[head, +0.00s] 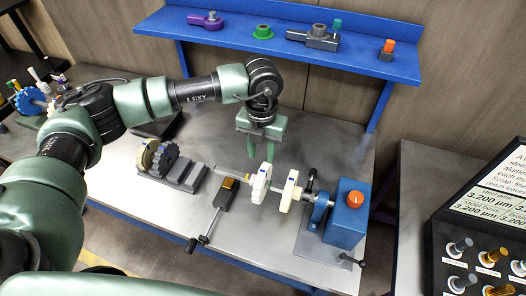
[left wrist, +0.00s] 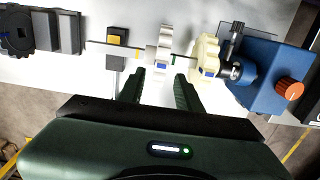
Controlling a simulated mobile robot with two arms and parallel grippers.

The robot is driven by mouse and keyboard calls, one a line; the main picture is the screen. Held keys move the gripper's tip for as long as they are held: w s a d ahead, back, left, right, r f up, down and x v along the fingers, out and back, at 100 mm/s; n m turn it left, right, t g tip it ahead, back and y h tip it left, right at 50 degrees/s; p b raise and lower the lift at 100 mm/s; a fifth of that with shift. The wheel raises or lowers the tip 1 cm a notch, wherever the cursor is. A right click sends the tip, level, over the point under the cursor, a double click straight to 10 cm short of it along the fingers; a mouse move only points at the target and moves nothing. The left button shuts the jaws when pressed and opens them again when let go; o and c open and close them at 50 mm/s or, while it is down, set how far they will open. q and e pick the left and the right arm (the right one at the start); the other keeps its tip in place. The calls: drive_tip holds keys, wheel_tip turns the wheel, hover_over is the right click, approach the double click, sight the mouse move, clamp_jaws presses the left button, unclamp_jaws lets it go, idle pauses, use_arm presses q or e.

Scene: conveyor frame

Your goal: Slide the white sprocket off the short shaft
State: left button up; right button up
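The white sprocket (head: 261,184) sits on the thin horizontal shaft (head: 231,176), left of a cream sprocket (head: 289,193) on the same line. In the left wrist view the white sprocket (left wrist: 161,52) and the cream sprocket (left wrist: 205,58) stand apart, with a bit of shaft between them. My left gripper (head: 261,157) points down behind and above the shaft. Its fingers are spread and empty; in the left wrist view the fingertips (left wrist: 159,80) lie just short of the white sprocket, one to each side. My right gripper is not in view.
A blue housing (head: 345,219) with an orange knob holds the shaft's right end. A black support with a yellow block (head: 228,184) stands near its left end. A blue shelf (head: 240,41) runs behind.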

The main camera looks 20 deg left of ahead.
sight(262, 170)
use_arm(q)
wheel_tip(262, 170, down, 8)
drive_tip(key=b, duration=0.3)
drive_tip(key=shift+r, duration=0.1)
drive_tip(key=shift+d, duration=0.1)
clamp_jaws()
drive_tip(key=shift+r, duration=0.1)
drive_tip(key=shift+w+a, duration=0.15)
drive_tip(key=shift+a, duration=1.25)
drive_tip(key=shift+w+a+r+b, duration=0.15)
drive_tip(key=shift+a+b, duration=0.4)
drive_tip(key=shift+a, duration=2)
drive_tip(key=shift+w+a+r+b, duration=0.15)
drive_tip(key=shift+a+b, duration=0.4)
drive_tip(key=shift+a, duration=1.95)
drive_tip(key=shift+s+a+f+b, duration=0.1)
drive_tip(key=shift+a+b, duration=0.1)
drive_tip(key=shift+a, duration=0.7)
drive_tip(key=shift+w+a+f+b, duration=0.1)
drive_tip(key=shift+a+b, duration=0.05)
drive_tip(key=shift+a, duration=0.8)
drive_tip(key=shift+s+a+f+b, duration=0.1)
drive_tip(key=shift+a+b, duration=0.1)
drive_tip(key=shift+a, duration=0.7)
